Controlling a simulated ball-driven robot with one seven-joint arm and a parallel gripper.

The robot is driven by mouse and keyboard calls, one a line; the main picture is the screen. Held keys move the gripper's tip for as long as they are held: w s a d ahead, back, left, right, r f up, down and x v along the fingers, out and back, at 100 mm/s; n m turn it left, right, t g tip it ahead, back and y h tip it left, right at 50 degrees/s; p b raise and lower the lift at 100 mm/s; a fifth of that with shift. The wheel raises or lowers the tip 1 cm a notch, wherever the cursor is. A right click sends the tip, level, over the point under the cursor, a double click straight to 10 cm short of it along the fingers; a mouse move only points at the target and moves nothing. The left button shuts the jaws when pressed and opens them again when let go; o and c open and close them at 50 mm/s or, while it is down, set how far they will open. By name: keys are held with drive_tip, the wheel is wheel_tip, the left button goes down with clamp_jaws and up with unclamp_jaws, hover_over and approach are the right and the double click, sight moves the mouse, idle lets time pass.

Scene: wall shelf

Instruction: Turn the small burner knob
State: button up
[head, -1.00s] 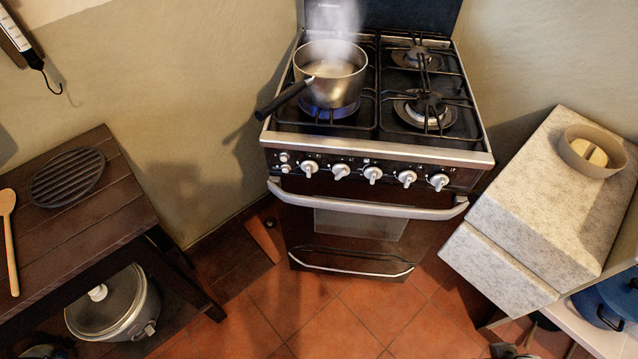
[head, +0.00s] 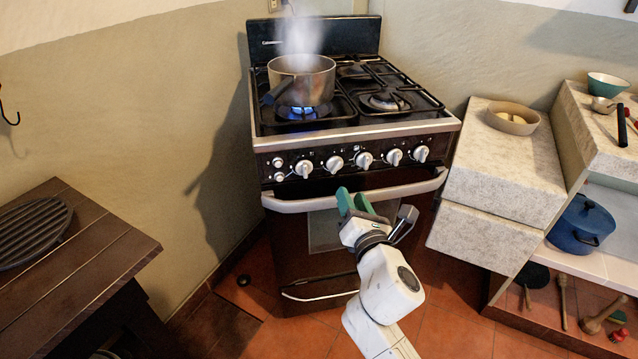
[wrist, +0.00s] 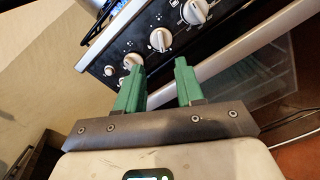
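The stove's front panel (head: 350,172) carries a row of several white knobs, and the rightmost one (head: 421,153) is near the panel's right end. I cannot tell which is the small burner knob. Two small round buttons are at the panel's left end, the upper one (head: 277,162) above the other. My gripper (head: 353,197) has green fingers and is in front of the oven handle, below the middle knobs in the head view. In the wrist view the fingers (wrist: 157,70) are apart with nothing between them. A knob (wrist: 160,39) shows just beyond the gap; the left finger partly overlaps another.
A steaming pot (head: 302,80) stands on the lit front-left burner, its dark handle jutting left. The oven handle bar (head: 300,205) sticks out below the knobs. A stone counter (head: 505,160) stands right of the stove, and a dark wooden table (head: 100,245) at the left.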

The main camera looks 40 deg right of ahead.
sight(338, 167)
drive_tip(key=x, duration=1)
drive_tip(key=shift+d+p, duration=0.1)
drive_tip(key=shift+p, duration=0.2)
drive_tip(key=shift+c, duration=0.3)
clamp_jaws()
